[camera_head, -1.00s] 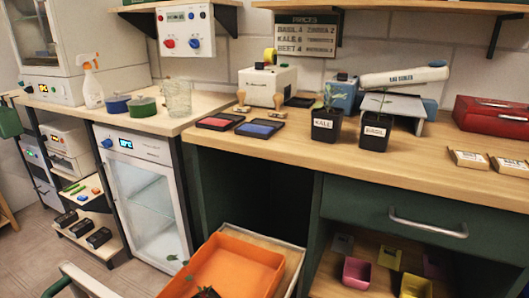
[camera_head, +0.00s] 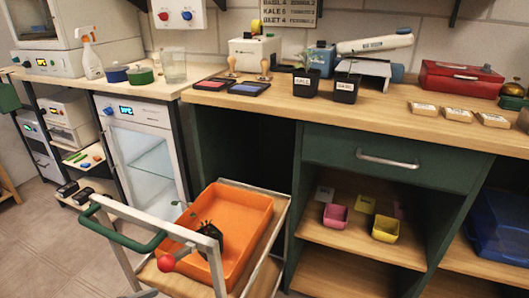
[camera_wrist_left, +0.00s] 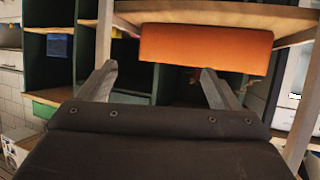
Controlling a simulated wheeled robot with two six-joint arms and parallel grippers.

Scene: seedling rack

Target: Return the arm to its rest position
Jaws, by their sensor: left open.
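My left gripper (camera_wrist_left: 157,82) shows in the left wrist view with its two grey fingers spread apart and nothing between them. The orange tray (camera_wrist_left: 205,50) is beyond the fingertips, toward the top of that view, apart from the fingers. In the head view the orange tray (camera_head: 257,207) sits on a trolley (camera_head: 283,222). A black pot (camera_head: 208,240) with a small seedling is inside it. I cannot make out either gripper in the head view. My right gripper is not seen.
The trolley's green handle (camera_head: 122,236) and a red ball (camera_head: 166,263) are at the lower left. Two black seedling pots, KALE (camera_head: 305,83) and BASIL (camera_head: 346,90), stand on the wooden counter (camera_head: 385,108). A glass-door cabinet (camera_head: 147,162) stands behind the trolley. Floor at left is clear.

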